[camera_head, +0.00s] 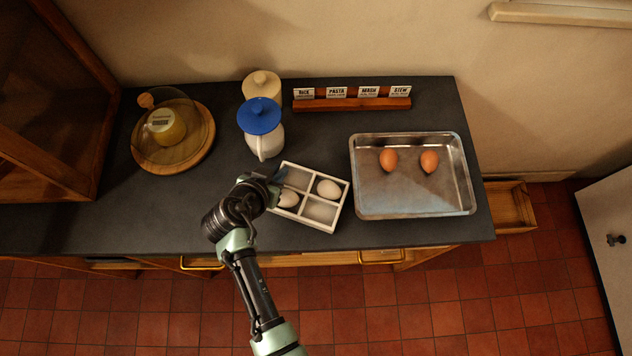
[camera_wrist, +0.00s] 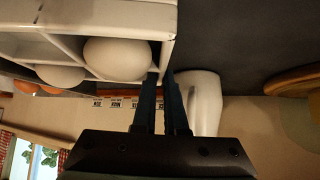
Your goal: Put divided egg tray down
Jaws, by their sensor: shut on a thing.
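The divided egg tray (camera_head: 341,208) is white with four compartments. It is over the dark counter, left of the metal pan; I cannot tell whether it touches the counter. One white egg (camera_head: 328,188) lies in its far right compartment and another white egg (camera_head: 288,198) in its near left one. My gripper (camera_head: 274,183) is at the tray's left side, shut on its wall. In the wrist view the fingers (camera_wrist: 164,82) meet the tray's side wall (camera_wrist: 165,48), close to an egg (camera_wrist: 117,58). My wrist partly hides the tray's left edge.
A metal pan (camera_head: 405,204) with two brown eggs stands to the right. A white jug with a blue lid (camera_head: 262,116) stands just behind the tray. A card rack (camera_head: 352,104) is at the back, a round wooden board (camera_head: 193,155) at left. Clear counter (camera_head: 140,220) lies front left.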

